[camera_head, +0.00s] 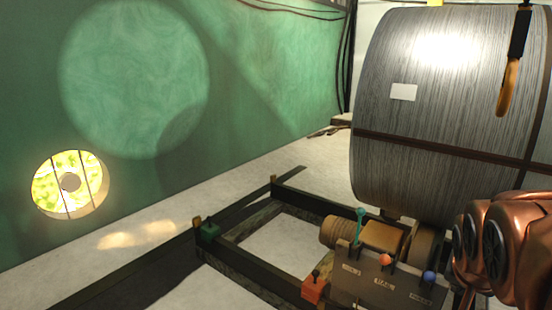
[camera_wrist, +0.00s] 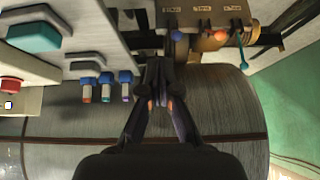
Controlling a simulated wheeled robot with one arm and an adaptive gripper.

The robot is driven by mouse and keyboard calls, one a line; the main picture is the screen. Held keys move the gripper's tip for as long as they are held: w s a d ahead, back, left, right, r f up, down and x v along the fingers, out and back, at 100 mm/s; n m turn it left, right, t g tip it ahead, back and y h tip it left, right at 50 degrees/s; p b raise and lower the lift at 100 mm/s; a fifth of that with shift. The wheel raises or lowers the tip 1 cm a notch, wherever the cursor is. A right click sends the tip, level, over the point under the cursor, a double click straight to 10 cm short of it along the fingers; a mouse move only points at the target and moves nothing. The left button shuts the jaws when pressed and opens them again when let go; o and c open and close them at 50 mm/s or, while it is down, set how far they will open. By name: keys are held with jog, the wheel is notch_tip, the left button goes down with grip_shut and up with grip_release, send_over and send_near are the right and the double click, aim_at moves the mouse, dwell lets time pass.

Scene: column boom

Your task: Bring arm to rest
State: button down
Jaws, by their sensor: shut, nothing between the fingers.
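My gripper (camera_wrist: 160,78) shows in the wrist view, its dark fingers together and nothing between them. It hangs in front of a large grey drum, close to the lever panel (camera_wrist: 205,14). The wrist view looks turned over. The panel's blue lever (camera_wrist: 176,35), orange-red lever (camera_wrist: 220,35) and teal lever (camera_wrist: 242,55) stand right of my fingertips, apart from them as far as I can tell. In the head view my copper-coloured arm (camera_head: 505,250) is folded at the lower right. My gripper does not show there.
The large drum (camera_head: 430,175) fills the right side of the head view. A dark frame (camera_head: 240,262) lies on the floor, with a red box (camera_head: 314,289) at its front. A white control box with a teal button (camera_wrist: 34,38) is near my gripper. Floor is clear at left.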

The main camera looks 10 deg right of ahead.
jog(key=s+a+r+n+g+y+p, duration=0.1)
jog(key=s+a+n+g+y+p, duration=0.1)
jog(key=s+a+p, duration=0.5)
jog(key=s+a+r+n+g+y+p, duration=0.1)
jog(key=s+a+n+g+y+p, duration=0.2)
jog(key=s+a+n+p, duration=0.4)
jog(key=s+a+g+p, duration=0.1)
jog(key=a, duration=0.4)
jog(key=shift+a+r+g, duration=0.3)
jog(key=shift+r+g, duration=0.05)
jog(key=shift+g, duration=0.05)
